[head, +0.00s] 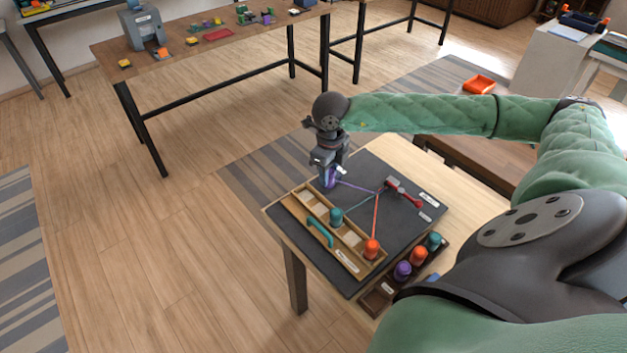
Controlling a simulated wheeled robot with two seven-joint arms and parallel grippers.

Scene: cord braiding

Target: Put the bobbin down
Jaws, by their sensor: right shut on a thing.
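My right gripper (328,172) is shut on a purple bobbin (328,178), above or at the far end of the wooden slotted tray (296,216). Whether the bobbin touches the tray is hard to tell. A purple cord (356,187) runs from it to a meeting point near a red-and-grey clamp (404,191). A teal bobbin (336,216) and an orange bobbin (371,248) stand in the tray, their cords running to the same point. The tray has a teal handle (320,232) and lies on a dark board (402,226). My left gripper is not in view.
A side rack (378,299) at the board's right front holds spare purple (403,270), orange (418,256) and teal (434,241) bobbins. The board lies on a light wooden table (395,152). A long workbench (220,44) with tools stands farther back.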

